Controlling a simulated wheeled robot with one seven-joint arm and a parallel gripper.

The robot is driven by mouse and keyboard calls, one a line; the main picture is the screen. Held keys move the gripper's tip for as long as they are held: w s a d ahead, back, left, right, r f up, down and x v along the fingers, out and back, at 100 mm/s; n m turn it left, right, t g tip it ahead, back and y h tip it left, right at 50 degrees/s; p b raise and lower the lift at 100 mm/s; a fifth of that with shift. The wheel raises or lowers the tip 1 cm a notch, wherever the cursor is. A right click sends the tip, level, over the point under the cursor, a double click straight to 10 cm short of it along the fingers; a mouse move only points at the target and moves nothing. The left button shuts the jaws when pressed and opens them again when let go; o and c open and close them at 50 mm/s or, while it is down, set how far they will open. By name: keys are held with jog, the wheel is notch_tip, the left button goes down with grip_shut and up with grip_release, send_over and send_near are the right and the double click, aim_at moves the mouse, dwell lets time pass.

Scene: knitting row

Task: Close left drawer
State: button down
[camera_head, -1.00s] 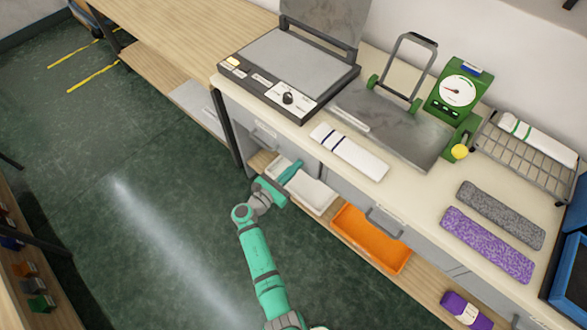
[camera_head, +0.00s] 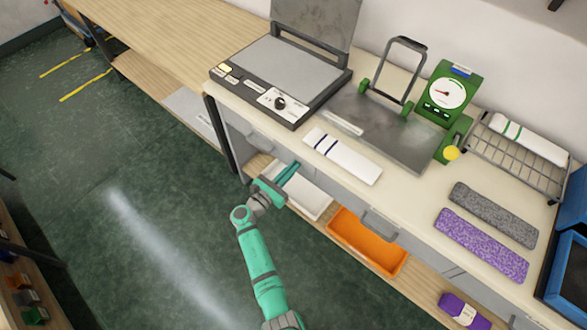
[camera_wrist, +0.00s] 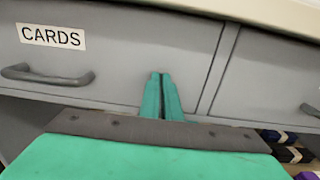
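The left drawer (camera_head: 245,128) is a grey front under the worktop, left of the right drawer. In the wrist view, the left drawer (camera_wrist: 120,50) carries a "CARDS" label (camera_wrist: 51,36) and a dark bar handle (camera_wrist: 47,75). Its front looks about level with the neighbouring front, with a narrow seam between them. My gripper (camera_head: 293,166) is at the lower right part of the left drawer. In the wrist view, its two teal fingers (camera_wrist: 162,76) lie together, empty, pointing at the drawer front right of the handle. I cannot tell whether they touch it.
The right drawer (camera_head: 400,232) has its own handle (camera_head: 380,224). Below are a white tray (camera_head: 305,198) and an orange tray (camera_head: 366,240) on the lower shelf. A heat press (camera_head: 285,72), green scale (camera_head: 446,92) and knitted pieces (camera_head: 481,245) stand above. The floor to the left is clear.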

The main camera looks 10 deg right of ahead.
jog(key=v, duration=1.4)
jog(key=s+f+m+g+y, duration=0.2)
jog(key=s+f+m+y, duration=0.5)
jog(key=s+f, duration=0.8)
jog(key=s+a+r+m+y, duration=0.2)
jog(key=s+m+y, duration=0.15)
jog(key=s, duration=0.55)
jog(key=s+d+r+m+t+y, duration=0.1)
jog(key=s+r+m, duration=0.3)
jog(key=r, duration=0.5)
jog(key=s+d+r+m+t+y, duration=0.1)
jog(key=s+r+m, duration=0.3)
jog(key=r, duration=0.6)
jog(key=s+d+r+m+t+y, duration=0.1)
jog(key=s+r+m+t, duration=0.2)
jog(key=r+m, duration=0.4)
notch_tip(320, 180, up, 4)
jog(key=shift+s+d+f+m+t, duration=0.25)
jog(key=shift+s+m+t, duration=0.1)
jog(key=shift+s, duration=0.15)
jog(key=shift+s, duration=0.15)
